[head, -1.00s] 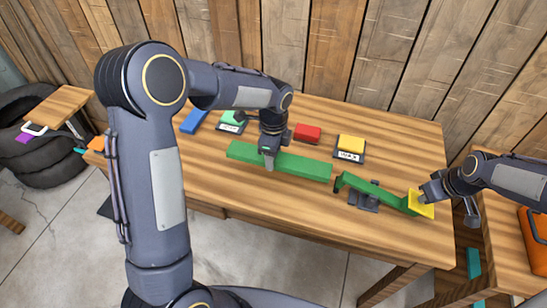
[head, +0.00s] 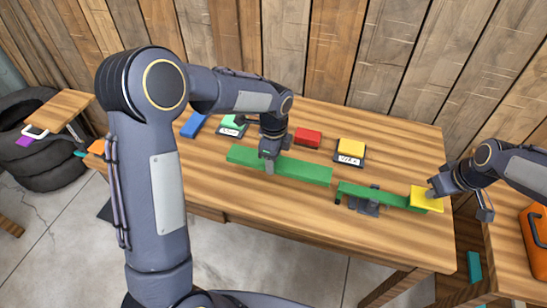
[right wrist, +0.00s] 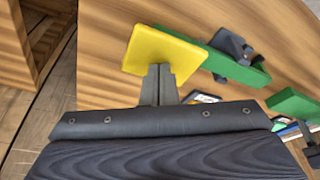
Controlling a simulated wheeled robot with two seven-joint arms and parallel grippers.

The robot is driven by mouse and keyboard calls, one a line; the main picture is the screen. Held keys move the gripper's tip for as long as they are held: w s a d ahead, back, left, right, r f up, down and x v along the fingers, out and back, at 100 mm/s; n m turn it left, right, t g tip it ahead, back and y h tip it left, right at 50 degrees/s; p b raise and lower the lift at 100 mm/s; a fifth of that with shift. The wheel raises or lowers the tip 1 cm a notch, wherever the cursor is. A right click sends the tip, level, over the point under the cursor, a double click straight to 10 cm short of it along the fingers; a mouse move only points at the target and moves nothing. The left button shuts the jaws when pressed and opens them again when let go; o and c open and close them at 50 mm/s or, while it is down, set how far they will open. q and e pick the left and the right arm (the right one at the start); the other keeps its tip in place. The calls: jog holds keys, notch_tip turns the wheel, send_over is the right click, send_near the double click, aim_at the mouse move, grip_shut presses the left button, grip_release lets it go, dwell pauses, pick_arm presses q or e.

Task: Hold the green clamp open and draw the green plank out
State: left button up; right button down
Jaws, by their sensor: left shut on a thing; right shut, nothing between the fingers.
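The green plank (head: 305,170) lies lengthwise along the table, and my left gripper (head: 268,160) is shut on it near its middle. The green clamp (head: 385,194) is to the right of the plank: a green lever on a dark base (head: 362,206), with a yellow pad (head: 427,199) at its right end. A small gap shows between the plank's right end and the lever's left end. My right gripper (head: 434,192) is shut and empty at the yellow pad. The right wrist view shows its closed fingers (right wrist: 159,72) by the pad (right wrist: 163,50); contact is unclear.
Behind the plank are a blue block (head: 193,124), a green block (head: 233,121), a red block (head: 307,137) and a yellow block (head: 351,147), some on dark labelled stands. The wooden table (head: 300,215) is clear in front of the plank. A plank wall stands behind.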

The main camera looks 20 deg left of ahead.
jog(key=shift+r, duration=2.3)
